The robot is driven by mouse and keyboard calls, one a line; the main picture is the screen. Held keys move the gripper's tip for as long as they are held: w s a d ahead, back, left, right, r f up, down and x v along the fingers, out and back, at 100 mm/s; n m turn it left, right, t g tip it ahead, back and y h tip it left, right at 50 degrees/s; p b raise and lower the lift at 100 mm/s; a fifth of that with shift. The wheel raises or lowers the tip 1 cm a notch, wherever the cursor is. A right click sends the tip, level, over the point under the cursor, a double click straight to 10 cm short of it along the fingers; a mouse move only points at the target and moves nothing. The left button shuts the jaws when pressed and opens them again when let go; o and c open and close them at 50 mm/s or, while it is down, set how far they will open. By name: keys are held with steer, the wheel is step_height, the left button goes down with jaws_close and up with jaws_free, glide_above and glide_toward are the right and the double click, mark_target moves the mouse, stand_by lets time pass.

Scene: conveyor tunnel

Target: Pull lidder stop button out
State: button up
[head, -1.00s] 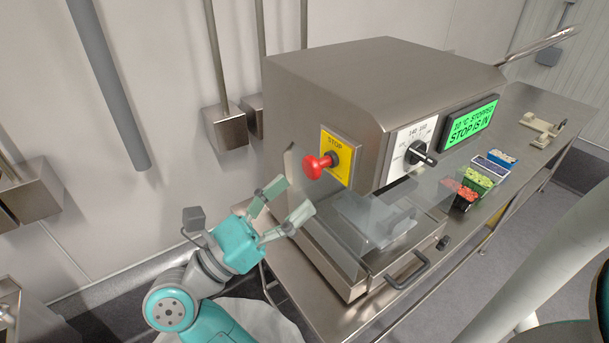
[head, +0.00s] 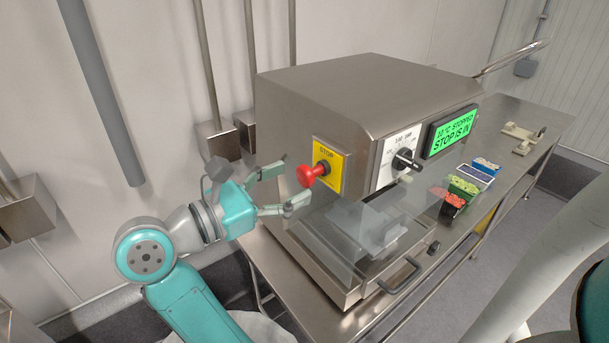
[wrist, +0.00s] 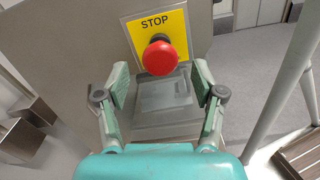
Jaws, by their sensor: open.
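The red stop button (head: 311,174) sticks out from a yellow STOP plate (head: 328,160) on the left end of the steel lidder (head: 355,95). The display (head: 453,132) reads "STOPPED" and "STOP IS IN". My gripper (head: 297,184) is open and empty, just left of the button, its fingers pointing toward it. In the wrist view the red button (wrist: 160,58) lies ahead of and between the two spread fingers, near the top of the picture. Neither finger visibly touches it.
A dial (head: 403,160) sits right of the STOP plate. A clear guard (head: 335,235) hangs below over a drawer with a handle (head: 400,277). Several filled small trays (head: 463,190) stand on the steel table. Wall boxes and pipes are behind my arm.

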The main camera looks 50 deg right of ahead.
mark_target(301, 178)
steer(key=shift+x, duration=2.05)
